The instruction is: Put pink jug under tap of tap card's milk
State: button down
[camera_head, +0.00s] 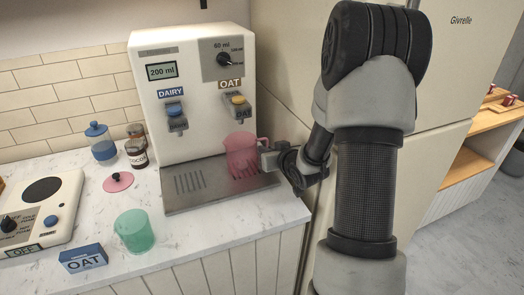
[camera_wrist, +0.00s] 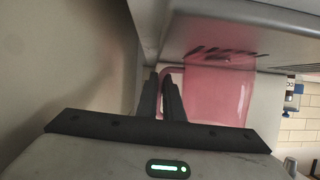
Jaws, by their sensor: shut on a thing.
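The pink jug (camera_head: 241,156) is upright at the right half of the milk dispenser (camera_head: 184,110), below the OAT tap (camera_head: 239,102). It also shows in the wrist view (camera_wrist: 214,95). My gripper (camera_head: 268,150) is shut on the jug's handle, at its right side; the fingers show in the wrist view (camera_wrist: 167,95). The jug is over the drip tray (camera_head: 195,203); I cannot tell whether its base touches it. The DAIRY tap (camera_head: 174,112) is to the left, above an empty part of the tray. The blue card (camera_head: 83,258) on the counter reads OAT.
A green jug (camera_head: 134,231) stands on the counter in front of the tray's left side. A hob (camera_head: 40,205), a blue jar (camera_head: 100,143), a small brown jar (camera_head: 136,153) and a pink lid (camera_head: 118,182) are at left. A tall cream fridge (camera_head: 285,75) stands close on the right.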

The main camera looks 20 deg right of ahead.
jog(key=shift+s+d+r, duration=0.1)
jog(key=shift+r, duration=0.1)
jog(key=shift+f, duration=0.15)
jog(key=c, duration=2.3)
grip_release()
jog(key=shift+f, duration=0.1)
jog(key=o, duration=0.4)
jog(key=shift+s+r, duration=0.2)
jog(key=shift+r, duration=0.1)
jog(key=p+v, duration=0.1)
jog(key=v, duration=1)
jog(key=shift+s, duration=0.3)
jog(key=shift+r, duration=0.1)
